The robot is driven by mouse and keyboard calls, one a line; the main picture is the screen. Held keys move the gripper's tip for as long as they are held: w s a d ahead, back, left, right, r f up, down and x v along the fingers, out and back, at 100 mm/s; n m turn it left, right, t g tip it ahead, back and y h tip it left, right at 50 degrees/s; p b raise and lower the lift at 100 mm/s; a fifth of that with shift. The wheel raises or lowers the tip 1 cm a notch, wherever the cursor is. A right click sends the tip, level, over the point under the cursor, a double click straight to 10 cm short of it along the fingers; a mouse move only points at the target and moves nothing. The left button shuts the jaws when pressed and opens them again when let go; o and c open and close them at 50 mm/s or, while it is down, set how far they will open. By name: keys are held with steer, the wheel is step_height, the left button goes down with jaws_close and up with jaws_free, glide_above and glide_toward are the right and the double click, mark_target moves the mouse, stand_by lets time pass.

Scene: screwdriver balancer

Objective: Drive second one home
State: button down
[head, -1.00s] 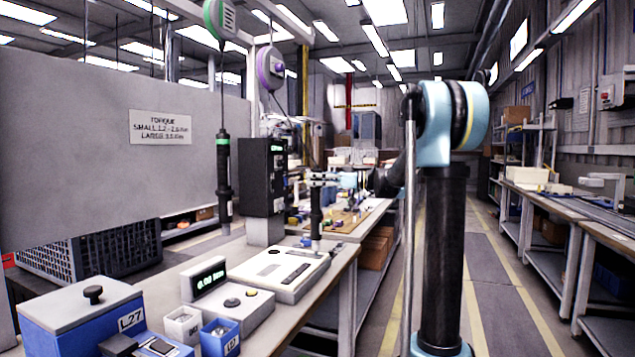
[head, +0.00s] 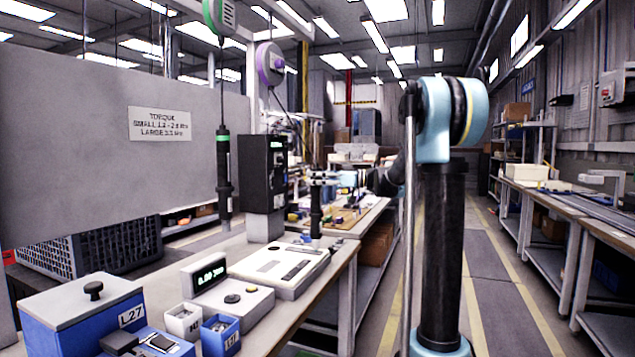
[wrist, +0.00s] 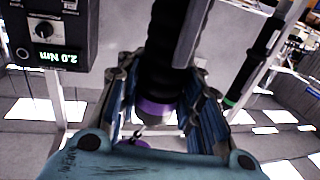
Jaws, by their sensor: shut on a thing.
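My gripper (head: 317,182) is shut around a dark power screwdriver (head: 316,212). The screwdriver hangs upright with its lower end near the far end of the pale fixture plate (head: 285,268). I cannot tell whether its tip touches anything. In the wrist view the black screwdriver body (wrist: 163,75) with a purple band lies between the blue-sided fingers of my gripper (wrist: 160,112). A purple balancer (head: 270,65) hangs above. A second screwdriver with a green band (head: 223,170) hangs free from a green balancer (head: 219,16). Screws on the plate are too small to make out.
A black controller (head: 263,160) stands behind the plate; in the wrist view its display (wrist: 56,57) reads 2.0 Nm. A torque meter (head: 228,297), small bins (head: 220,334) and a blue box (head: 85,318) stand nearer on the bench. A sign (head: 160,123) lists torques.

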steer(key=shift+f, duration=0.7)
stand_by(1.6)
steer(key=shift+r, duration=3.05)
